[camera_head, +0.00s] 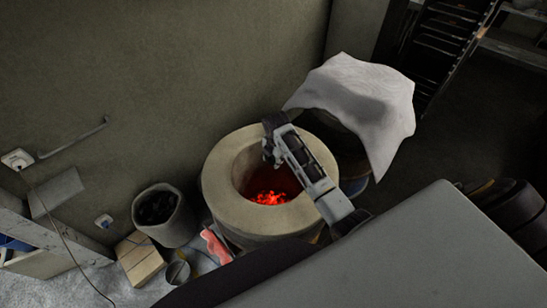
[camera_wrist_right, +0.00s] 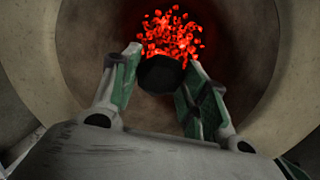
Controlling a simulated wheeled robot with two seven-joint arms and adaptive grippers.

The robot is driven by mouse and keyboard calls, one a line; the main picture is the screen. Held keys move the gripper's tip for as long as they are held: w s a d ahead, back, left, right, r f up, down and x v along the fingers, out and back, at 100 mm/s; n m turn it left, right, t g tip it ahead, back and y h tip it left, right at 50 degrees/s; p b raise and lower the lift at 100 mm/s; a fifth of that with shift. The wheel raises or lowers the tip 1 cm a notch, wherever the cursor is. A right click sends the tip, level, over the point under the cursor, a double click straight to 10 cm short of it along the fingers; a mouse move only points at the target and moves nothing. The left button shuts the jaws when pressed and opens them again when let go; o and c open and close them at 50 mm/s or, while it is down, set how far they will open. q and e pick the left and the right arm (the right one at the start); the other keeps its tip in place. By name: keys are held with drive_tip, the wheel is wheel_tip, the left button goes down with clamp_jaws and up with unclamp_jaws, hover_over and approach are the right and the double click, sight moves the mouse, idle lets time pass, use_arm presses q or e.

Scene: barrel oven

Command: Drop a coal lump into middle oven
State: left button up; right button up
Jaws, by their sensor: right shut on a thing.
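The round oven (camera_head: 222,193) has a thick pale rim and an open mouth, with glowing red coals (camera_head: 268,197) at the bottom. My right gripper (camera_head: 269,153) is over the oven's mouth, near the back of the opening. In the right wrist view, a dark coal lump (camera_wrist_right: 161,75) sits between the two fingers of my right gripper (camera_wrist_right: 160,63), which is shut on it. The glowing coals (camera_wrist_right: 172,36) show below and beyond the lump there. My left gripper is not in view.
A barrel covered with a white cloth (camera_head: 358,98) stands behind and right of the oven. A grey bucket (camera_head: 171,228) of dark coal stands at left, with a cardboard-coloured box (camera_head: 139,259) and a small metal cup (camera_head: 178,273) near it. A wall rises behind.

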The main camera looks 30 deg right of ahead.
drive_tip(key=o, duration=1)
drive_tip(key=shift+o, duration=0.2)
wheel_tip(320, 180, up, 12)
drive_tip(key=s, duration=0.2)
drive_tip(key=shift+a, duration=0.2)
drive_tip(key=shift+f, duration=0.15)
idle(0.6)
